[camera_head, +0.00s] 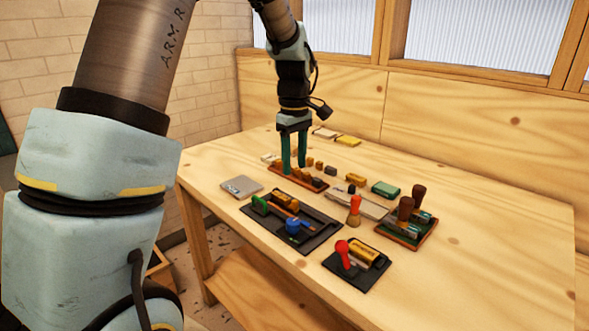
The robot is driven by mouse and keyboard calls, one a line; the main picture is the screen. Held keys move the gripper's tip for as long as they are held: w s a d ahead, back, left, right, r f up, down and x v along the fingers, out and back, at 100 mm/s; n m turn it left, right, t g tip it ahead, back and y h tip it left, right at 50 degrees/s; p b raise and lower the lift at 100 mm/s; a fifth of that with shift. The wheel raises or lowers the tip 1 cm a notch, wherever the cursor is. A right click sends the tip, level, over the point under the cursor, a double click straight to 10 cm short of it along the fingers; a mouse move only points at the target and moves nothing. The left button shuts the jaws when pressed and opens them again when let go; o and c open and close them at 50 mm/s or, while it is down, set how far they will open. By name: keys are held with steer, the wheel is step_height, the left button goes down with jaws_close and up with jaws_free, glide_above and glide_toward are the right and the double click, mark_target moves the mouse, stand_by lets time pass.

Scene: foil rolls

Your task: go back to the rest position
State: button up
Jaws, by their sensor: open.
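My gripper (294,162) has two green fingers that point down. They are apart, with nothing seen between them. It is over the far middle part of the wooden table (480,210), at a small reddish-brown tray (318,187) that holds several small dark and brown pieces. The fingertips overlap the tray's back edge in the picture; I cannot tell whether they touch it. My arm comes down from the top of the view.
A black tray (318,238) with green and blue pieces lies in front, with a smaller black tray (372,278) near the front edge. A brown tray (384,229) holds dark-handled tools. A grey plate (241,186) lies left. The table's right side is clear.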

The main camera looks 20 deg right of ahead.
steer(key=s+a+f+m, duration=0.1)
steer(key=s+a+m, duration=0.2)
steer(key=a, duration=1)
steer(key=s+a+f+m+t, duration=0.1)
steer(key=s+a+m, duration=0.3)
steer(key=s+a, duration=0.4)
steer(key=a+f, duration=0.1)
steer(key=a, duration=0.4)
steer(key=shift+s+t, duration=0.25)
steer(key=shift+t, duration=0.05)
